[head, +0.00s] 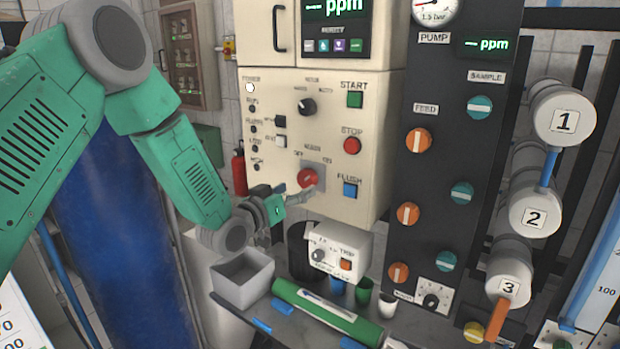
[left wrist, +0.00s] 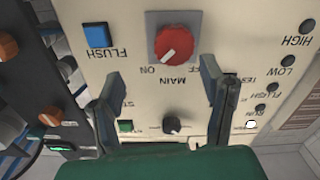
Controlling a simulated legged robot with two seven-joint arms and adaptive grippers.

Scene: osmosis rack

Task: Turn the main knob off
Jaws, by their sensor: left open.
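The red main knob (head: 308,179) sits on a grey square plate on the cream control panel. In the upside-down left wrist view the knob (left wrist: 174,44) shows a white mark pointing toward the ON label. My left gripper (head: 288,200) is open and empty, just below and in front of the knob in the head view. In the left wrist view its two fingers (left wrist: 161,72) stand apart on either side of the knob's line, and the knob shows beyond their tips. I see no contact with it. My right gripper is not in view.
Near the knob are the blue flush button (head: 350,190), the red stop button (head: 352,146) and the green start button (head: 355,99). A small trip box (head: 345,240) and a grey bin (head: 243,279) are below. A black valve panel (head: 440,120) stands to the right.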

